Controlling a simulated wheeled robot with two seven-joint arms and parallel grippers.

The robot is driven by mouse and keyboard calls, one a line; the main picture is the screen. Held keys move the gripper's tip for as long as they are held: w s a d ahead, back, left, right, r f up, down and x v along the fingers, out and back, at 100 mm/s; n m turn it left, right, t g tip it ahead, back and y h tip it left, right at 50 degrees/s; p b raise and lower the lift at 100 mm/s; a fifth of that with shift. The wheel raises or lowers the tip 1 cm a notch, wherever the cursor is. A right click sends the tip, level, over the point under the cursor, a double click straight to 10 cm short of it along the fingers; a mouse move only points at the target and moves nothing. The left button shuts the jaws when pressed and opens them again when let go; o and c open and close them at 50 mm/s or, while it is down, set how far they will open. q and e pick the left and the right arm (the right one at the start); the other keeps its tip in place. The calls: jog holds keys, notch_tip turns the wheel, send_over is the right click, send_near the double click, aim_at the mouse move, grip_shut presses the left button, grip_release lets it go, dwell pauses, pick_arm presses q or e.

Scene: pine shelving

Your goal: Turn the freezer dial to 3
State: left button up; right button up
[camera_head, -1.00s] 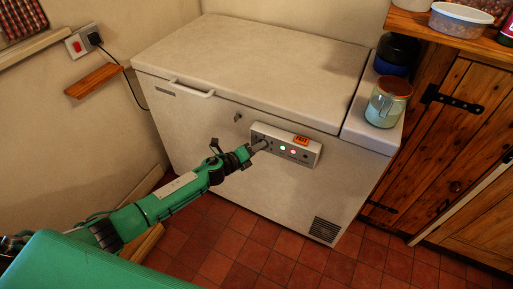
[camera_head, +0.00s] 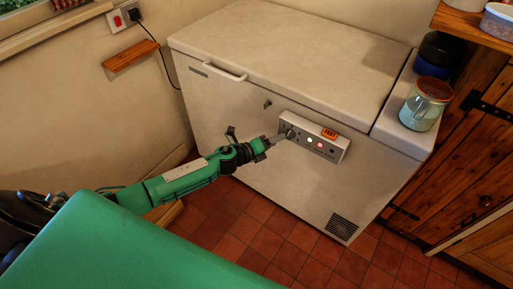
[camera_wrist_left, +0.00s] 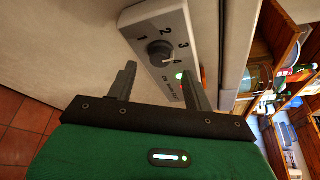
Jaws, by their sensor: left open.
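The white chest freezer (camera_head: 230,125) stands against the wall in the head view. Its pale control panel (camera_head: 343,151) is on the front, with the dark dial (camera_head: 290,132) at its left end. In the left wrist view the round dial (camera_wrist_left: 160,52) has the numerals 1, 2, 3 and 4 around it; I cannot tell where its pointer sits. My left gripper (camera_head: 277,141) is just left of the dial. In the wrist view my left gripper (camera_wrist_left: 159,70) is open, its fingers apart and empty, the dial beyond the gap. My right gripper is not seen.
A jar (camera_head: 424,105) stands on the freezer's right top. A small wooden shelf (camera_head: 131,54) juts from the left wall. Tiled floor (camera_head: 270,235) lies clear in front.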

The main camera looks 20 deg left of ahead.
pick_arm(q)
jog(key=b+v, duration=0.1)
jog(key=v, duration=0.8)
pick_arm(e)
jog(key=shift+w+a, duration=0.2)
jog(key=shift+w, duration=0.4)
pick_arm(q)
jog(key=shift+s, duration=0.1)
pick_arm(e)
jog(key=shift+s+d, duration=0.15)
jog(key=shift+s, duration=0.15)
